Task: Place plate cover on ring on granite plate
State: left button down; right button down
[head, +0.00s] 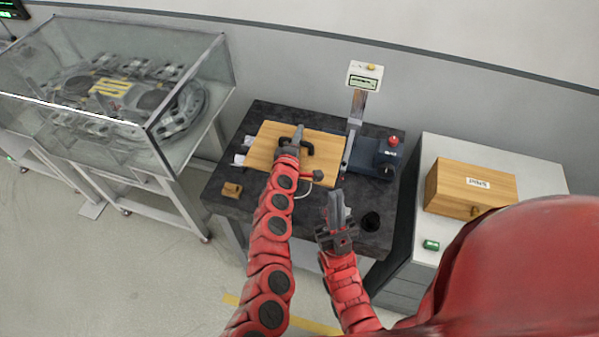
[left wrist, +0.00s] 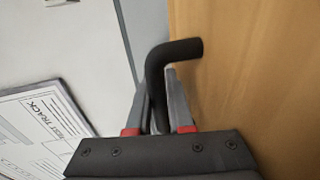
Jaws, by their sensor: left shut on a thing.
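The plate cover (head: 265,145) is a flat wooden board with a black handle (left wrist: 160,65). It is over the left and middle part of the dark granite plate (head: 235,208). My left gripper (head: 299,134) is shut on the black handle, and the left wrist view shows the handle between its fingers (left wrist: 165,100). I cannot tell whether the cover touches the plate or hangs above it. I cannot make out the ring for certain. My right gripper (head: 338,208) is over the plate's front edge, apart from the cover; its finger gap is unclear.
A blue-grey measuring stand (head: 370,152) with a display (head: 364,75) and red knob (head: 394,140) stands right of the cover. A small wooden block (head: 232,190) lies front left. A cabinet with a wooden box (head: 468,187) is right; a glass case (head: 185,95) is left.

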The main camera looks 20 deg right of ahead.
pick_arm(q)
jog(key=f+b, duration=0.2)
jog(key=f, duration=0.1)
jog(key=f+b, duration=0.1)
jog(key=shift+s+a+f+b, duration=0.2)
jog(key=shift+s+f+b, duration=0.05)
jog(key=shift+s+b, duration=0.1)
jog(key=f+b, duration=0.7)
jog(key=f, duration=0.1)
jog(key=shift+w+d+f, duration=0.15)
jog(key=shift+w+f, duration=0.05)
jog(key=shift+w, duration=0.1)
jog(key=shift+s+f+b, duration=0.1)
jog(key=shift+f+b, duration=0.25)
jog(key=shift+b, duration=0.25)
jog(key=shift+f+b, duration=1.75)
jog(key=shift+f, duration=0.1)
jog(key=c, duration=1.1)
grip_release()
jog(key=shift+o, duration=1.4)
